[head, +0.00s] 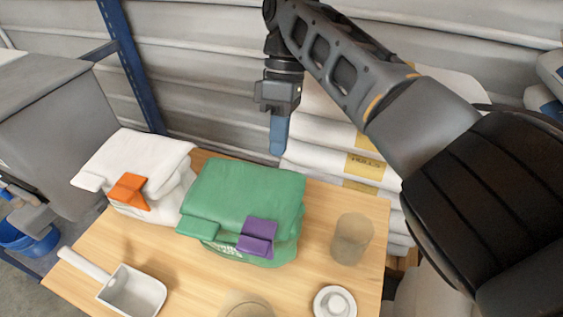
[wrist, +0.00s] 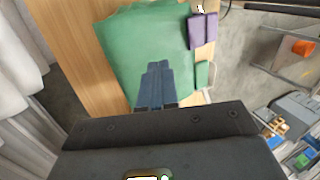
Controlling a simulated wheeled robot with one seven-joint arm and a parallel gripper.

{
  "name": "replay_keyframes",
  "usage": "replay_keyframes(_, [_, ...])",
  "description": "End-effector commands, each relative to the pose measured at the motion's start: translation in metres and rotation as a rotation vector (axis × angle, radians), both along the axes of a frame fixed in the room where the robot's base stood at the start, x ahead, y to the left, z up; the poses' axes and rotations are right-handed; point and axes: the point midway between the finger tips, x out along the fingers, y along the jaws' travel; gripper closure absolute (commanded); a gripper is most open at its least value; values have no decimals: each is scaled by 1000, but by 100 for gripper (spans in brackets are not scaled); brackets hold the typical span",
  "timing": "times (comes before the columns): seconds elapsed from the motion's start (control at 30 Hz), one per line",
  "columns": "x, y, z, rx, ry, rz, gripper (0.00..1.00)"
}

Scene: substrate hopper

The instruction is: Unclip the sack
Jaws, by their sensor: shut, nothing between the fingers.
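A green sack (head: 245,195) with a folded top sits on the wooden table, and a purple clip (head: 257,237) is on its front fold. In the wrist view the green sack (wrist: 140,50) and the purple clip (wrist: 203,30) show near the top. A white sack (head: 140,160) with an orange clip (head: 130,191) stands to the left. My gripper (head: 278,148) is up behind and above the green sack, pointing down, apart from both clips. Its blue-grey fingers (wrist: 157,78) are together and empty in the wrist view, in front of the green sack.
The wooden table (head: 185,262) also bears a white scoop (head: 132,290) at the front left, a translucent beaker (head: 351,240) at the right and a round white lid (head: 335,302) at the front. Stacked white sacks (head: 335,150) stand behind. A grey hopper (head: 55,125) is at the left.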

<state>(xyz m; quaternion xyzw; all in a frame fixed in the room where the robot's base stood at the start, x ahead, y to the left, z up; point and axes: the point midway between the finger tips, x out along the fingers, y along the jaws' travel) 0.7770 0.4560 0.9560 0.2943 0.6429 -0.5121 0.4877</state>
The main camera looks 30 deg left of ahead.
Motion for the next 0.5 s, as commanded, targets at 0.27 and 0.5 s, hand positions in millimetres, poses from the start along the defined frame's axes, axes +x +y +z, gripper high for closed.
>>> replay_keyframes(0.27, [-17, -7, -42, -2, 2, -1, 100])
replay_keyframes(0.5, [-34, -12, -86, -2, 3, 0, 100])
